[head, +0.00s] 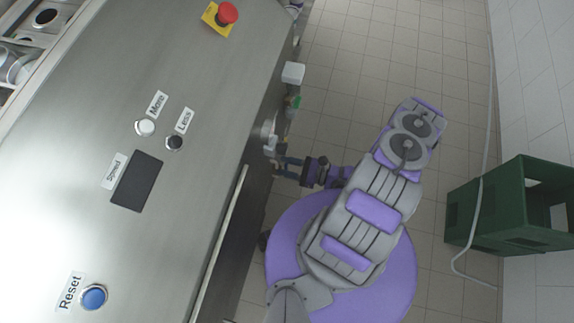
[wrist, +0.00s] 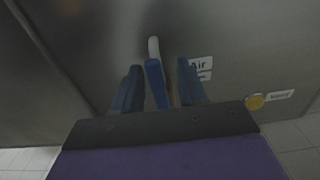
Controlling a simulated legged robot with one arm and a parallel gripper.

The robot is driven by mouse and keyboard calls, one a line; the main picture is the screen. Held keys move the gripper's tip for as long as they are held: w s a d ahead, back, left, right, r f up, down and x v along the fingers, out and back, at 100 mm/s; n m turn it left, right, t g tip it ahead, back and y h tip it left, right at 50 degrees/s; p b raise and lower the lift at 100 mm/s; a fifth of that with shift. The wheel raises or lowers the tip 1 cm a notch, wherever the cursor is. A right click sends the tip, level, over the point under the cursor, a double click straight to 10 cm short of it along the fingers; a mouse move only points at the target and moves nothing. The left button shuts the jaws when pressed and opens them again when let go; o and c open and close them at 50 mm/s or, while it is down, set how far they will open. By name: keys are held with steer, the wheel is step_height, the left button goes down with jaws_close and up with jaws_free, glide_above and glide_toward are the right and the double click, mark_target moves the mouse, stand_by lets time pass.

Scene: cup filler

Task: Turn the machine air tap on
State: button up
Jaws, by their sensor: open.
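The air tap (wrist: 154,72), a blue lever with a pale upper end, shows in the wrist view on the grey metal machine panel, just left of the "Air" label (wrist: 200,65). My gripper (wrist: 160,67) is open, with one blue finger on each side of the lever. A narrow gap shows on both sides, so the fingers look apart from it. In the head view my gripper (head: 281,163) reaches left to the machine's side. The tap itself cannot be made out there.
The steel machine (head: 150,230) fills the left, with a red emergency button (head: 227,13) and a blue reset button (head: 94,296) on top. A yellow knob (wrist: 255,101) sits right of the tap. A green crate (head: 515,205) stands right on open tiled floor.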

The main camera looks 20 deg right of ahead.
steer(key=shift+s, duration=0.1)
steer(key=p+v, duration=0.3)
steer(key=v, duration=1.4)
steer(key=shift+d, duration=0.15)
stand_by(0.3)
